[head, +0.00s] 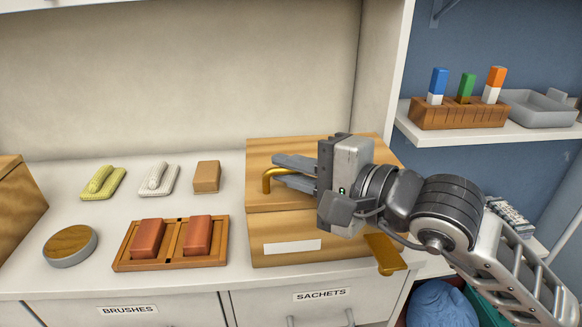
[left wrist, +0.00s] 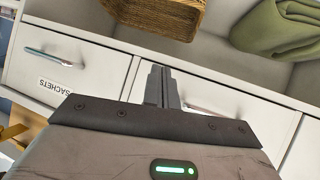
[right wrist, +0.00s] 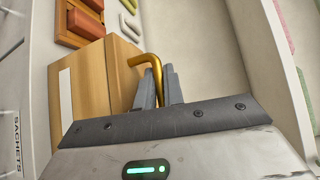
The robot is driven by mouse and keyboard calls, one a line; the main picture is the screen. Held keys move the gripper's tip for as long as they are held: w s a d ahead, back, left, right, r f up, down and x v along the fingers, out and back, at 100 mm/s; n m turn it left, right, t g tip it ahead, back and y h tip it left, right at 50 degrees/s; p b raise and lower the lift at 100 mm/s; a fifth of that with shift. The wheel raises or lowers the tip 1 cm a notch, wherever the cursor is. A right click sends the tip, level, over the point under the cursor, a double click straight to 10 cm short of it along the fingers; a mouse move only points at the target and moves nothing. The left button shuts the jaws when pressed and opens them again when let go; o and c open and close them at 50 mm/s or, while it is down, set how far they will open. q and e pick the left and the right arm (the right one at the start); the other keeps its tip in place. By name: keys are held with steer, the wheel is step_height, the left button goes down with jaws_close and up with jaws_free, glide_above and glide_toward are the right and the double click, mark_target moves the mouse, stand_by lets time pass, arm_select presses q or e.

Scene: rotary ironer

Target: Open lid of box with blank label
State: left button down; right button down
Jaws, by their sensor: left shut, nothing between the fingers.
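The wooden box with a blank white label (head: 292,246) stands on the white counter; its lid (head: 320,147) looks closed. A brass bent handle (head: 268,182) is on the lid. My right gripper (head: 282,170) reaches in from the right at the handle. In the right wrist view the handle (right wrist: 143,59) passes between the two fingers, which look closed on it; the exact contact is partly hidden. The box also shows in the right wrist view (right wrist: 89,90). My left gripper (left wrist: 163,85) is shut and empty, in front of the drawers, outside the head view.
A round wooden-topped item (head: 70,244) lies farther left. A shelf (head: 480,138) is at right. An orange-brown piece (head: 386,253) juts out beside the box.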

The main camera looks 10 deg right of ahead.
arm_select(q)
steer(key=shift+r, duration=0.1)
arm_select(e)
steer(key=shift+r, duration=0.1)
